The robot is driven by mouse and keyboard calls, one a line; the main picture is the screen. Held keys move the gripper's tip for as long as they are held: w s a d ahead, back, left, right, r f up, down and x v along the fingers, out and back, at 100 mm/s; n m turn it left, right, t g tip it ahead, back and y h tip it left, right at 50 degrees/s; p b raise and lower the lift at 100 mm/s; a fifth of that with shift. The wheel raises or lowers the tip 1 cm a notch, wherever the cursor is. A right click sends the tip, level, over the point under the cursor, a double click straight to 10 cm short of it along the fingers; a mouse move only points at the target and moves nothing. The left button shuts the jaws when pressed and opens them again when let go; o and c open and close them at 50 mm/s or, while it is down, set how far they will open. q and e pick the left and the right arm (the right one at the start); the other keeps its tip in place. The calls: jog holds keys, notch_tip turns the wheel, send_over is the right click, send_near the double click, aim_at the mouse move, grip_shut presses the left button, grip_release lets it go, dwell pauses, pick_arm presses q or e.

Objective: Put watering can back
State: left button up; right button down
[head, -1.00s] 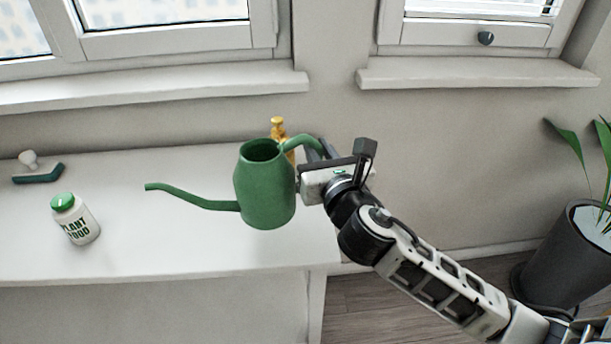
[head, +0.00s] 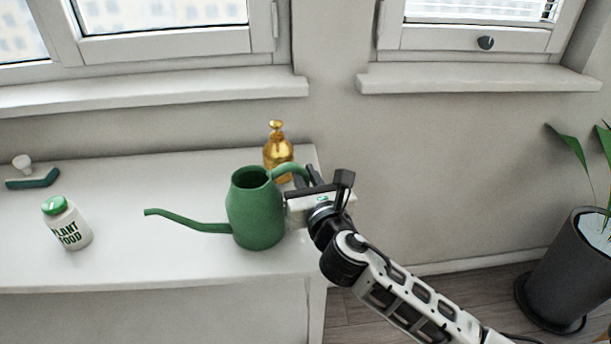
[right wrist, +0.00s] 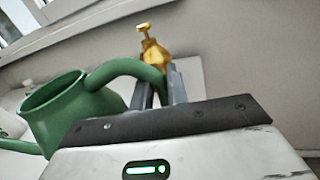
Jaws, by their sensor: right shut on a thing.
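The green watering can (head: 255,212) is upright at the right end of the white table (head: 130,262), its long spout pointing left. I cannot tell for sure whether its base touches the tabletop. My right gripper (head: 300,180) is shut on the can's handle, coming from the right. In the right wrist view, the can (right wrist: 75,115) is at the left and its handle runs between my fingers (right wrist: 160,90). My left gripper is not in view.
A gold spray bottle (head: 278,153) stands just behind the can's handle. A white plant food jar (head: 68,228) and a teal-and-white tool (head: 33,181) are at the left. A potted plant (head: 567,270) stands on the floor at right. The table between jar and spout is clear.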

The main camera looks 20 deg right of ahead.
jog(key=c, duration=1.4)
grip_release()
jog(key=shift+o, duration=0.2)
jog(key=shift+r, duration=0.1)
jog(key=s+a, duration=0.1)
jog(key=s, duration=1.1)
jog(key=shift+d, duration=0.1)
